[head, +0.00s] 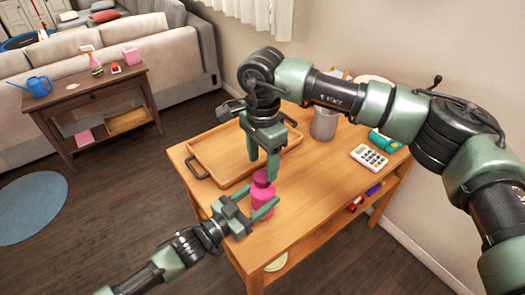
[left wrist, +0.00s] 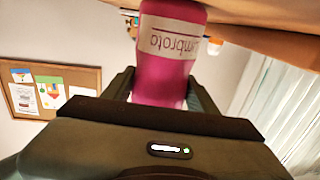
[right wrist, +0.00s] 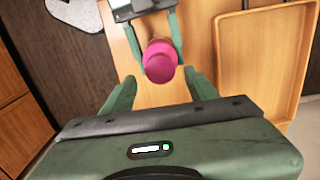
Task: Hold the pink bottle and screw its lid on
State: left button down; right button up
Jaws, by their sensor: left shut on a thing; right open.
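The pink bottle (head: 262,203) stands at the near edge of the wooden table. My left gripper (head: 252,212) is shut on it from the side. In the left wrist view the bottle (left wrist: 165,75) sits between the fingers, with a white label that appears upside down. A rounded pink lid (right wrist: 160,62) shows on the bottle's top in the right wrist view; how tightly it sits cannot be told. My right gripper (head: 263,160) points down over the bottle. In the right wrist view its open fingers (right wrist: 162,88) are spread to either side, with the lid just beyond the tips.
A wooden tray (head: 219,157) lies left of and behind the bottle. A grey canister (head: 324,124), a calculator (head: 369,157) and a teal item (head: 385,141) stand farther back right. The table's front right is clear. A side table (head: 92,97) stands away to the left.

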aim_at(262, 176)
jog(key=shift+f, duration=2.25)
grip_shut()
jog(key=m, duration=0.6)
jog(key=shift+m, duration=0.3)
jog(key=m, duration=0.4)
jog(key=shift+m, duration=0.3)
jog(key=m, duration=0.3)
jog(key=shift+o, duration=0.8)
grip_release()
